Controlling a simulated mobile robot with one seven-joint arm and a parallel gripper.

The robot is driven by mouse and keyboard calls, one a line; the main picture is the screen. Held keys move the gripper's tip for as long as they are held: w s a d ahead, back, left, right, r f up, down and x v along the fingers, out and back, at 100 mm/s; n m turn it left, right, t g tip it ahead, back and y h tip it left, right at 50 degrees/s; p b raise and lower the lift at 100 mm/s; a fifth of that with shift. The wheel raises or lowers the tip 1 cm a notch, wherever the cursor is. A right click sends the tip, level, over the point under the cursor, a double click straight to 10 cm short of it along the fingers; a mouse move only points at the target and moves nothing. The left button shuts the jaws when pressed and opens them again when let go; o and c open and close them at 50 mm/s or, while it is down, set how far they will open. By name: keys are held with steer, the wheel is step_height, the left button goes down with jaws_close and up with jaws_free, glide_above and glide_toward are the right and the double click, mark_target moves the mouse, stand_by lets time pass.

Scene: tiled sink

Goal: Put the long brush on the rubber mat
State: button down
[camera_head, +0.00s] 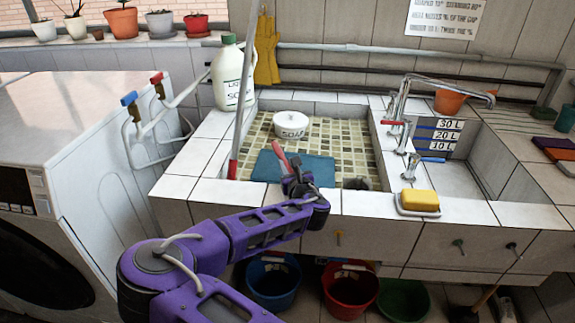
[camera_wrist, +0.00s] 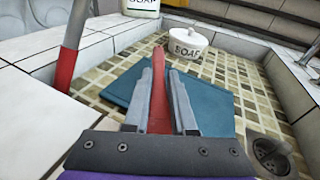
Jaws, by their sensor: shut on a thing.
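My gripper (camera_head: 292,172) is over the front part of the tiled basin, and its two fingers show in the wrist view (camera_wrist: 162,75). It is shut on a slim red handle (camera_wrist: 158,92), which I take to be the long brush. The handle points forward past the fingertips, and its red end (camera_head: 279,152) shows in the head view. No bristles are visible. The flat blue-green rubber mat (camera_head: 319,168) lies on the basin floor below and beyond my gripper. In the wrist view the fingers and handle cover its middle (camera_wrist: 217,103). Contact between handle and mat cannot be told.
A red-and-grey pole (camera_head: 235,145) leans at the basin's left side. A white soap pot (camera_head: 291,126) stands behind the mat. A drain hole (camera_wrist: 270,152) is at right. A yellow sponge (camera_head: 419,199) sits on the front rim. Taps (camera_head: 398,135) stand to the right.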

steer(key=c, duration=0.7)
jaws_free()
steer(key=shift+c, duration=0.2)
steer(key=shift+s+r+p, duration=0.1)
steer(key=shift+r+p, duration=0.35)
steer(key=shift+p, duration=0.05)
steer(key=v, duration=1.1)
steer(key=shift+s+d+f+p, duration=0.1)
steer(key=shift+s+p, duration=0.3)
